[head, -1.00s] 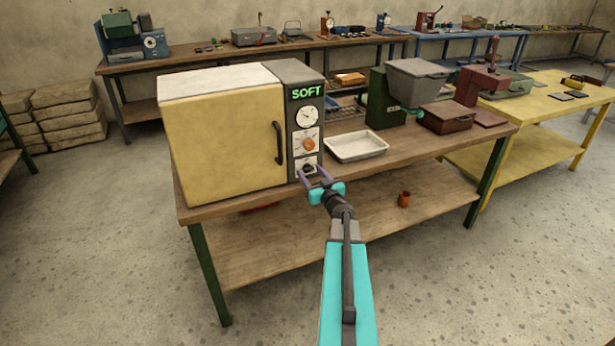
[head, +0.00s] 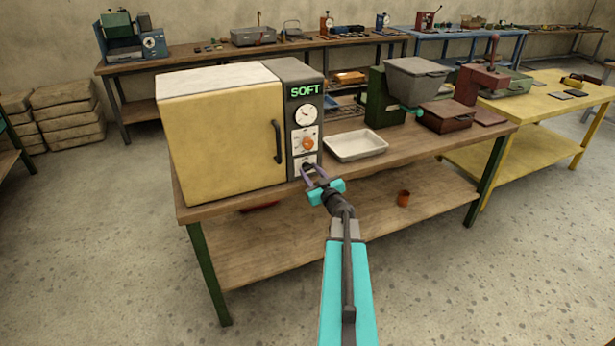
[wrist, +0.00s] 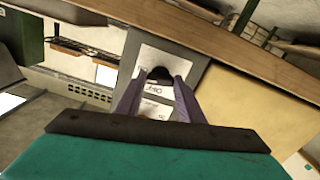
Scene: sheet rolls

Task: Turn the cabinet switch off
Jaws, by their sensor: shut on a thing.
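The yellow cabinet (head: 225,137) stands on the wooden bench, its door shut. Its grey control panel (head: 293,143) has a green "SOFT" display, a dial and an orange knob. The dark switch knob is lowest on the panel and partly hidden by my fingers in the head view; it shows in the wrist view (wrist: 158,74) over a white plate with upside-down lettering that I cannot read surely. My gripper (head: 311,172) has purple fingers shut on this knob from the front. The fingers also show in the wrist view (wrist: 157,84). The knob's setting cannot be told.
A white tray (head: 356,146) lies on the bench right of the cabinet, before a green machine with a grey hopper (head: 418,80). A small orange-brown cup (head: 403,198) stands on the lower shelf. The floor in front of the bench is clear.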

